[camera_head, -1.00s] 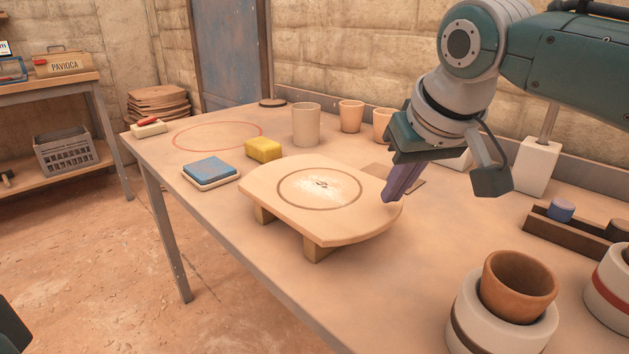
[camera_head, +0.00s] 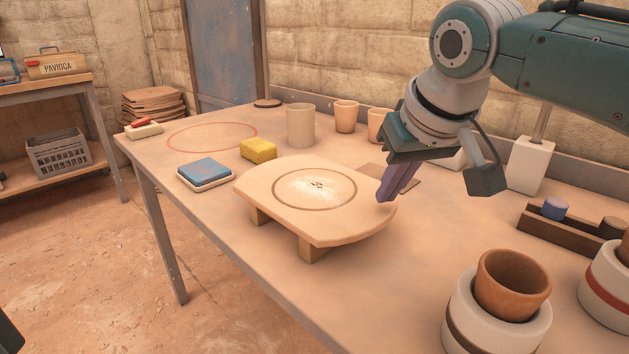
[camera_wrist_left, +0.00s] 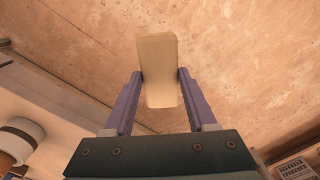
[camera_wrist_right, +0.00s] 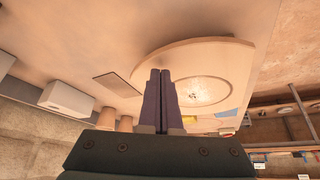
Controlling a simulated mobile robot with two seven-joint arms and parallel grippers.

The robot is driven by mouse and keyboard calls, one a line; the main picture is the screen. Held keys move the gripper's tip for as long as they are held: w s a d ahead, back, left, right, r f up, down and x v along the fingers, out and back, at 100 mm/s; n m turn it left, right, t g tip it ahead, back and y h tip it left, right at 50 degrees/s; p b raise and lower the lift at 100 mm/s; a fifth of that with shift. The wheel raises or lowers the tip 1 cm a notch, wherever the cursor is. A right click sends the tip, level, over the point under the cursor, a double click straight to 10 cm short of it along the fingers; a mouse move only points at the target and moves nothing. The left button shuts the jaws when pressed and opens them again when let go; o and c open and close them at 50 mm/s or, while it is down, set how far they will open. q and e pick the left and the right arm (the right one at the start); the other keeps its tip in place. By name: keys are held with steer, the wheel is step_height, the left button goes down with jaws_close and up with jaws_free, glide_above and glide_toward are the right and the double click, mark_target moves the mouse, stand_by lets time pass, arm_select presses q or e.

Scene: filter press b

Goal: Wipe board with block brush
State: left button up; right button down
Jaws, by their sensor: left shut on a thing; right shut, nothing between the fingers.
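The board (camera_head: 280,220) is a pale wooden slab with rounded ends, raised on feet on the table. A dark ring on its top encloses a whitish powdery patch (camera_head: 318,187) with a small dark mark. My right gripper (camera_head: 383,198) is shut and empty at the board's right edge; I cannot tell if it touches. In the right wrist view its fingers (camera_wrist_right: 160,72) overlap the board (camera_wrist_right: 185,52). My left gripper (camera_wrist_left: 160,76) is shut on a pale beige block (camera_wrist_left: 158,62), apparently the block brush, with the floor behind it. Its bristles do not show. The left gripper is outside the head view.
A yellow sponge (camera_head: 258,150), a blue pad on a white tray (camera_head: 205,171) and cups (camera_head: 300,125) stand beyond the board. Nested pots (camera_head: 512,285) and a dark wooden rack (camera_head: 570,232) are at right. The table's front strip is clear.

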arm_select(q)
steer(key=shift+f+b, duration=0.25)
steer(key=shift+b, duration=0.05)
arm_select(e)
steer(key=shift+f, duration=0.55)
arm_select(q)
steer(key=shift+r, duration=0.15)
arm_select(e)
steer(key=shift+r, duration=0.1)
